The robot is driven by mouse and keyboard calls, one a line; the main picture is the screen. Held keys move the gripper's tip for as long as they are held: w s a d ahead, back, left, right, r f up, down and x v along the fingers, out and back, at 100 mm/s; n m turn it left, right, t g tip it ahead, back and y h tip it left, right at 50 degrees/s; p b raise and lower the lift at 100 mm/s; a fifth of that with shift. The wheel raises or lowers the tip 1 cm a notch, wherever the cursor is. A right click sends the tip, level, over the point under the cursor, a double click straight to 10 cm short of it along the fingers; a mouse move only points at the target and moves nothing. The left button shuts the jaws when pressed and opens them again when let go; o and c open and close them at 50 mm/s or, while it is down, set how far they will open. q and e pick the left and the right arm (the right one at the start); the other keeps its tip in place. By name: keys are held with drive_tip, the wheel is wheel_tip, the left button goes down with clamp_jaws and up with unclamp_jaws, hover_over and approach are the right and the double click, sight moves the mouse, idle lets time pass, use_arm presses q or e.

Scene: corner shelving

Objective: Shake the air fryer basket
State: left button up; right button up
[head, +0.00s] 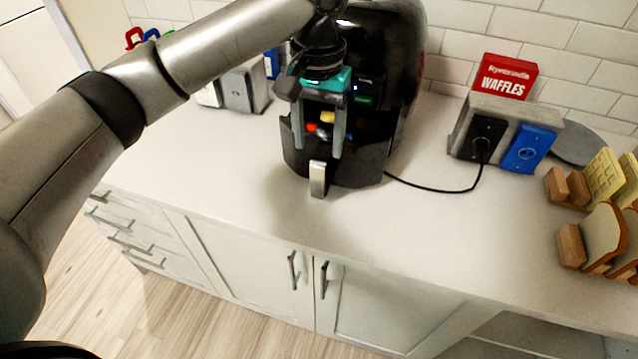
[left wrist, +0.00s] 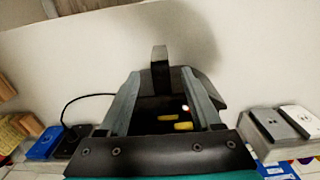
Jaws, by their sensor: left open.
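The black air fryer (head: 400,45) stands on the counter near the wall. Its basket (head: 362,172) is partly pulled out at the front, with a grey upright handle (head: 319,178). My left gripper (head: 319,153) is open and points down over the basket, its two grey fingers apart, behind the handle. In the left wrist view the handle (left wrist: 159,60) shows beyond the open fingertips (left wrist: 160,74), with nothing held. Red, yellow and blue items show inside the basket, partly hidden by my gripper. My right gripper is not in view.
A grey outlet box (head: 560,128) with black and blue plates stands right, before a red waffle box (head: 508,77). A black cord runs from it to the fryer. Bread slices in wooden holders (head: 571,246) stand far right. The counter in front of the fryer is clear.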

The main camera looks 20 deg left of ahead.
sight(319, 193)
use_arm(q)
wheel_tip(319, 193, down, 11)
drive_tip(key=shift+r+b, duration=0.15)
drive_tip(key=shift+b, duration=0.8)
clamp_jaws()
idle(0.7)
